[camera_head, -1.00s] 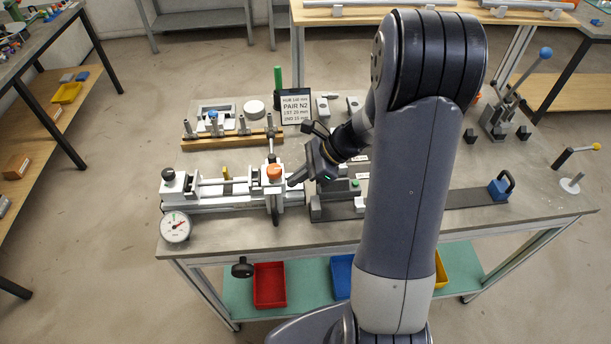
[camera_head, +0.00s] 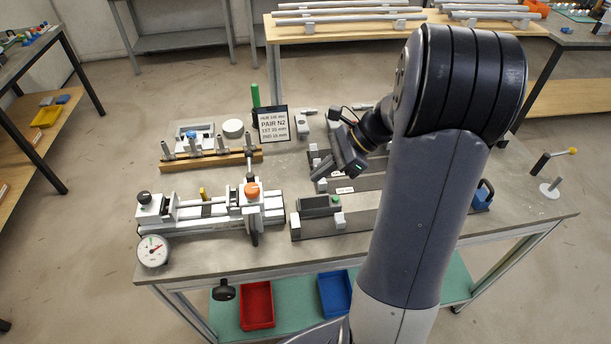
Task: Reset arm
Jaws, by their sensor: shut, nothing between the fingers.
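My arm rises from the bottom right and bends over at the top. My gripper (camera_head: 323,170) hangs above the middle of the grey workbench (camera_head: 215,270), pointing down and left. Its fingers are shut and empty, though small and dark in this view. They are behind the dark block with a green button (camera_head: 318,206) and right of the white clamp jig with the orange knob (camera_head: 252,190). Whether the fingertips touch anything below cannot be told.
A dial gauge (camera_head: 152,251) sits at the bench's front left. A wooden rack of pegs (camera_head: 210,160) and a sign reading PAIR N2 (camera_head: 273,124) stand behind the jig. A lever with a yellow knob (camera_head: 553,170) stands at right. My arm hides part of the bench.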

